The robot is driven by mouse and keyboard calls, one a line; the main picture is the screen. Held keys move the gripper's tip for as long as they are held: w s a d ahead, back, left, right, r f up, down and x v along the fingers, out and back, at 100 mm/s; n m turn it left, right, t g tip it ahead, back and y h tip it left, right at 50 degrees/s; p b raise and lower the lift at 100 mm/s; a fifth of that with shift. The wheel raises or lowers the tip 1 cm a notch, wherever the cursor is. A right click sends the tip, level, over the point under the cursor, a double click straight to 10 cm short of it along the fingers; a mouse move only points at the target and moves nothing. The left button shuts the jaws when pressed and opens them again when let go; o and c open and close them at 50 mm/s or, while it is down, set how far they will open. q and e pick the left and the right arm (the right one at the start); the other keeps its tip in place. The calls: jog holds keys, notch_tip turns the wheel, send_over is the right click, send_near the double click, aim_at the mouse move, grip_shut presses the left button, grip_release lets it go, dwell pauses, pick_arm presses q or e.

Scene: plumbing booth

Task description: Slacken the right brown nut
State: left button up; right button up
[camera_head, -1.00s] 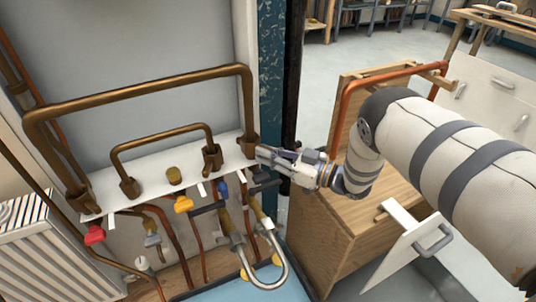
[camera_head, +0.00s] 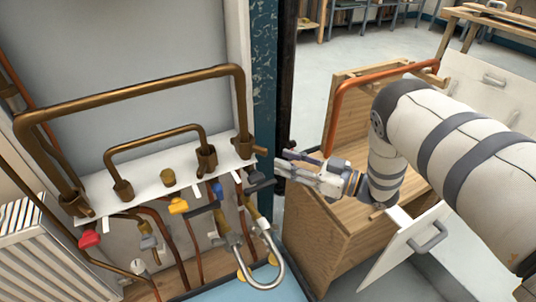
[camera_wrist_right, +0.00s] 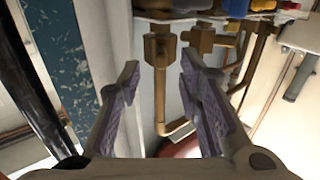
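The right brown nut (camera_head: 243,146) sits on the white strip at the lower right end of the large brown pipe, with a short stub pointing right. In the right wrist view, which looks turned over, the nut (camera_wrist_right: 158,47) lies beyond and between my fingertips. My right gripper (camera_head: 277,163) is to the right of the nut, with a small gap. In the wrist view its fingers (camera_wrist_right: 157,72) are apart, with nothing between them. My left gripper is not in view.
A smaller brown pipe's nut (camera_head: 206,158) is close on the left. Below are a black-handled valve (camera_head: 257,181), a yellow valve (camera_head: 178,205) and a looped grey hose (camera_head: 277,262). A blue post (camera_head: 264,100) rises behind. A wooden cabinet (camera_head: 325,235) stands under my right arm.

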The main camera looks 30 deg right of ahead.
jog(key=v, duration=0.4)
jog(key=shift+s+d, duration=0.2)
jog(key=shift+s, duration=0.05)
